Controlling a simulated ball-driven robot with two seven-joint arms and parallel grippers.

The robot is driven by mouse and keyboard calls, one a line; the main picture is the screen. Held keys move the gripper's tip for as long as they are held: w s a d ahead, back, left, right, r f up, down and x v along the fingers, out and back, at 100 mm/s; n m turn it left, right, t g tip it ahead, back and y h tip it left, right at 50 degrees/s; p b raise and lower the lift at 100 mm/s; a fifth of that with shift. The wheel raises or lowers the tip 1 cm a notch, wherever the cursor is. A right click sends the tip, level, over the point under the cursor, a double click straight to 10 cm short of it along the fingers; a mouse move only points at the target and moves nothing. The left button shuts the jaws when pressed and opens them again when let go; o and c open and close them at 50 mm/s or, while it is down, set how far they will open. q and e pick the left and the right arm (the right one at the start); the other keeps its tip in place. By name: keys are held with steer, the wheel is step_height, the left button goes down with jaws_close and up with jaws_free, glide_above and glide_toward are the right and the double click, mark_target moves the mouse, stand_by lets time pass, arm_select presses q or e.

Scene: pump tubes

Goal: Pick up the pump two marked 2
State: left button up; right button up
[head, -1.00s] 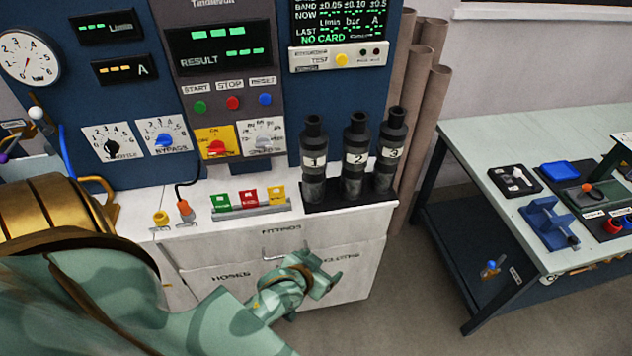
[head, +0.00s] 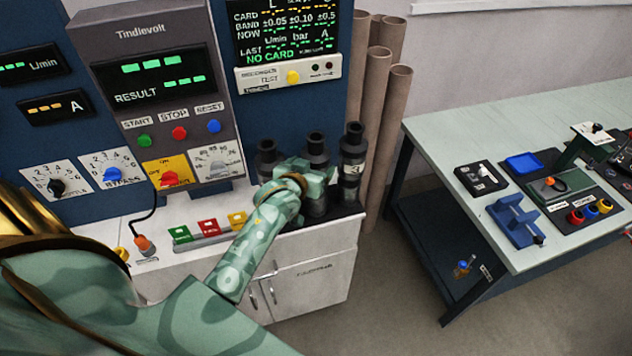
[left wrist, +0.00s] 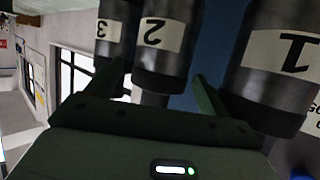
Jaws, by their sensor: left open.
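Pump two (head: 316,148) is a dark, bottle-shaped tube standing upright between pump one (head: 267,156) and pump three (head: 352,160) on a black base. My left gripper (head: 312,182) is open in front of it and hides its label in the head view. In the left wrist view, which is upside down, pump two (left wrist: 165,45) shows its "2" label between my left gripper's (left wrist: 158,90) spread fingers. Pump one (left wrist: 275,65) is at the right and pump three (left wrist: 115,30) at the left there. Finger contact cannot be told. My right gripper is not in view.
The black base stands on a white cabinet (head: 310,270) against the blue test panel. Green, red and yellow cards (head: 208,226) stand left of the pumps. Brown pipes (head: 385,130) rise behind on the right. A work table (head: 440,140) stands farther right, with floor between.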

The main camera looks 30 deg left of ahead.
arm_select(q)
steer(key=b+x, duration=0.1)
steer(key=x, duration=0.4)
steer(key=shift+s+a+f, duration=0.1)
steer(key=shift+f, duration=0.05)
steer(key=shift+s, duration=0.15)
steer(key=shift+c, duration=0.7)
steer(key=c, duration=1.5)
steer(key=shift+r, duration=0.4)
jaws_close()
